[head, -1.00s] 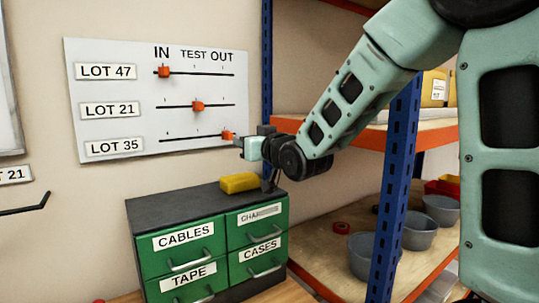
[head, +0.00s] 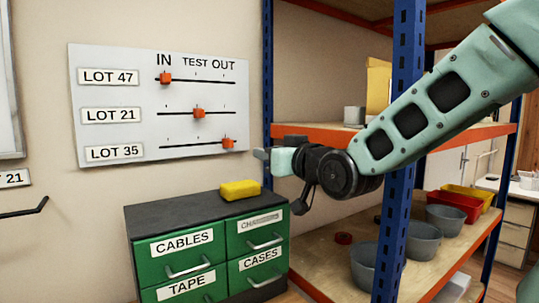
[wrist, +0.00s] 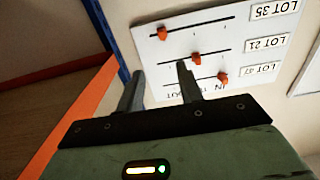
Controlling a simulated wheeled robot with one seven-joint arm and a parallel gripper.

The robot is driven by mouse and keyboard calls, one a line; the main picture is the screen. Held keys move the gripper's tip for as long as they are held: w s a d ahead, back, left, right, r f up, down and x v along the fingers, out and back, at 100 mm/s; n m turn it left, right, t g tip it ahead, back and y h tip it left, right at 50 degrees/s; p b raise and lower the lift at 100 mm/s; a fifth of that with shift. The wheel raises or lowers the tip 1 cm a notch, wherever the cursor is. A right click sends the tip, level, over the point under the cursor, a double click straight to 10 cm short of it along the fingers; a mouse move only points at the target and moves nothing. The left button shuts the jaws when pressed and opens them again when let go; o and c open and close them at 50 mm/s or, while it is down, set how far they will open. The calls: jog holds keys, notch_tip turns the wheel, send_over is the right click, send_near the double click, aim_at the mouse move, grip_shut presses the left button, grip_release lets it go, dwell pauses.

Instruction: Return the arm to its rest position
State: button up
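My gripper (head: 262,155) is in front of the shelf's left post in the head view, right of the slider board (head: 110,95). In the wrist view my gripper (wrist: 158,82) has its two fingers apart, with nothing between them. The orange LOT 35 slider (head: 228,142) is at the OUT end of its track, a short way left of the fingertips and apart from them. The LOT 21 slider (head: 198,113) is at TEST. The LOT 47 slider (head: 165,78) is at IN.
A shelf with blue posts (head: 398,190) and orange beams stands behind my arm. Grey bins (head: 405,238) stand on its lower board. A green drawer cabinet (head: 210,250) with a yellow block (head: 240,190) on top is below. The space before the board is clear.

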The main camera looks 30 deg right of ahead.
jog(key=s+a+f+n+g+y, duration=0.2)
jog(key=s+a+f+g, duration=0.25)
jog(key=a+f, duration=0.45)
jog(key=s+a+f+n+g+y, duration=0.1)
jog(key=s+a+f+n+g, duration=0.1)
jog(key=s+a+f+g, duration=0.4)
jog(key=s+a+f+n+g+h, duration=0.1)
jog(key=s+a+f+n+g, duration=0.1)
jog(key=s+f, duration=0.3)
jog(key=s+a+f+n+g+h, duration=0.1)
jog(key=s+a+f+g, duration=0.3)
jog(key=s, duration=0.6)
jog(key=shift+f+n+g, duration=0.4)
jog(key=shift+g, duration=0.35)
dwell(0.6)
